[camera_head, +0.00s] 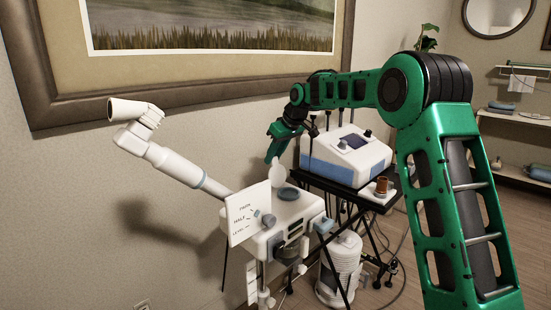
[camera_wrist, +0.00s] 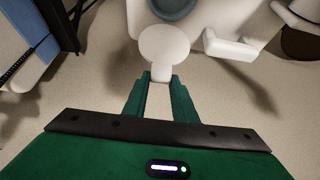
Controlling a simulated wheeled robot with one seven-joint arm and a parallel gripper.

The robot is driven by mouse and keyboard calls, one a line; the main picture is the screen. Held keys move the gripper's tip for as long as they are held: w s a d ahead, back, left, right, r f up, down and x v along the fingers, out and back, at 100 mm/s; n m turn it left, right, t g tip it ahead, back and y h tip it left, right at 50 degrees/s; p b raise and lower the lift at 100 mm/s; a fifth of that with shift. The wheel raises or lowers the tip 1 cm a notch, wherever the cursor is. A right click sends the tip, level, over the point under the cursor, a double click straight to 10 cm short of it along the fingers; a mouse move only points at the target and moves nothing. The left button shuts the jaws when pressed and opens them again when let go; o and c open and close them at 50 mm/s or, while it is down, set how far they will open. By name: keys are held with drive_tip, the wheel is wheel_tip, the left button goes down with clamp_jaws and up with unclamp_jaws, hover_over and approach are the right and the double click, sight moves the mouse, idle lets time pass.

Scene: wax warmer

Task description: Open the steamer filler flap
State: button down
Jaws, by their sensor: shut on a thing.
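The steamer (camera_head: 285,215) is a white unit with a long white arm and nozzle (camera_head: 140,140) pointing to the upper left. Its filler flap (camera_head: 277,173) is a pale round disc, raised steeply above the steamer's top in the head view. A round blue-grey part (camera_head: 288,193) lies on the top beside it; this also shows at the wrist view's upper edge (camera_wrist: 173,8). My gripper (camera_wrist: 161,80) is shut on the narrow tab of the filler flap (camera_wrist: 165,48). In the head view my gripper comes down from above, with its fingertips partly hard to see.
A white sign with writing (camera_head: 248,213) stands at the steamer's front left. To the right, a black cart (camera_head: 350,190) carries a white-and-blue device (camera_head: 345,155) and a small brown jar (camera_head: 382,187). The wall and framed picture (camera_head: 200,85) are close behind.

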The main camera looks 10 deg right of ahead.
drive_tip(key=shift+w+d+r, duration=0.2)
drive_tip(key=shift+w+d, duration=0.05)
drive_tip(key=c, duration=1.6)
unclamp_jaws()
drive_tip(key=shift+o, duration=0.8)
drive_tip(key=shift+s+a+f, duration=0.1)
drive_tip(key=shift+f, duration=0.05)
drive_tip(key=v, duration=1)
drive_tip(key=shift+r, duration=0.25)
drive_tip(key=shift+s, duration=0.2)
